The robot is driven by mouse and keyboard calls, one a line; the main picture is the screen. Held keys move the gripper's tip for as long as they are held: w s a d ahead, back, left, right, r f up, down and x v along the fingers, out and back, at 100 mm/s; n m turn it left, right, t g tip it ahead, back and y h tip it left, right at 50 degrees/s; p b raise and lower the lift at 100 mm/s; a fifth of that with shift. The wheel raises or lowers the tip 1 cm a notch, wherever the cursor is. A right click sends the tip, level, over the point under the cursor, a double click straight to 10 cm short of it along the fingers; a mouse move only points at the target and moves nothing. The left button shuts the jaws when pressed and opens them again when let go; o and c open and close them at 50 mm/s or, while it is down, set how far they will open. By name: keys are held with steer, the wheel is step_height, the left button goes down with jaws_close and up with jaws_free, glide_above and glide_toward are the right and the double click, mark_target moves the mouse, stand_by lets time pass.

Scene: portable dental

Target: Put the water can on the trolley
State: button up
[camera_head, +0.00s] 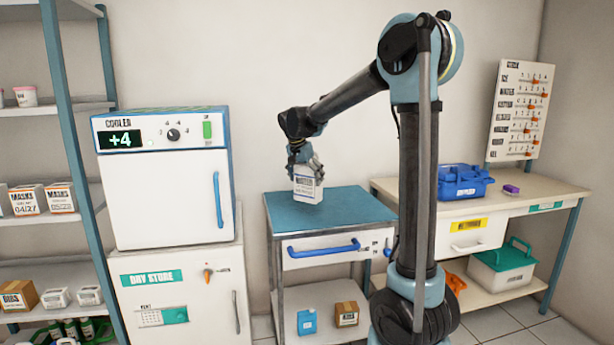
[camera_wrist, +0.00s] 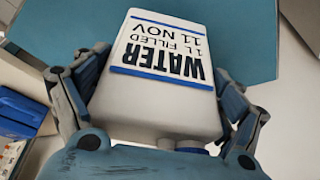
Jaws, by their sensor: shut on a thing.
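The water can (camera_head: 308,187) is a white block-shaped can with a label and blue bands. My gripper (camera_head: 303,160) is shut on it from above. In the wrist view the can (camera_wrist: 160,75) sits between both fingers, with "WATER 1 L FILLED 11 NOV" upside down and a bit of blue cap at its lower edge. I cannot tell whether the can's bottom touches the top. The teal top also shows behind the can in the wrist view (camera_wrist: 245,45).
The trolley top is otherwise bare. A cooler (camera_head: 165,195) stands left, a shelf rack (camera_head: 75,150) further left. At right, a bench (camera_head: 535,193) carries a blue case (camera_head: 465,183).

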mark_target(306, 188)
steer(key=shift+a+f, duration=0.1)
steer(key=shift+f, duration=2.1)
steer(key=o, duration=1.8)
steer(key=shift+f, duration=0.1)
steer(key=v, duration=1.2)
steer(key=shift+s, duration=0.15)
